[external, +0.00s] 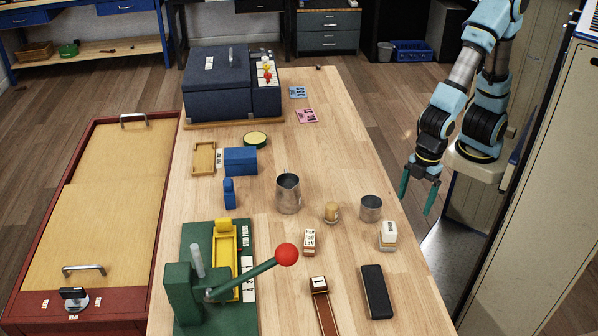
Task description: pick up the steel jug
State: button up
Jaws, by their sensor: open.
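The steel jug (288,195) stands upright near the middle of the wooden table, its open top facing up. My gripper (417,198) has green fingers that are spread apart and empty. It hangs off the right side of the table, well to the right of the jug and not touching anything. A steel cup (371,209) and a small glass (331,212) stand between the jug and my gripper.
A green press (184,288) with a red-knobbed lever (287,255) stands at the table's front left. A blue box (241,160) and a blue bottle (229,193) are left of the jug. A black case (377,291) lies at front right. The table (345,130) is clear at back right.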

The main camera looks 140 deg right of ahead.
jog(key=w+d+m, duration=0.3)
jog(key=w+d, duration=0.3)
jog(key=d, duration=0.5)
jog(key=m+g+p, duration=0.1)
jog(key=m+p, duration=0.1)
jog(key=m, duration=0.4)
send_near(285, 182)
jog(key=shift+s+d+f, duration=0.35)
jog(key=shift+s+f, duration=0.35)
jog(key=shift+s, duration=0.1)
jog(key=f+p, duration=0.1)
jog(key=f, duration=0.1)
jog(key=d+f, duration=0.1)
jog(key=f, duration=0.2)
jog(key=shift+s+p, duration=0.25)
jog(key=shift+p, duration=0.1)
jog(key=shift+w+f+p, duration=0.15)
jog(key=shift+f+p, duration=0.55)
jog(key=shift+f, duration=0.75)
jog(key=shift+w+f+p, duration=0.1)
jog(key=shift+f+p, duration=0.55)
jog(key=shift+f, duration=0.85)
grip_shut()
jog(key=shift+d, duration=0.1)
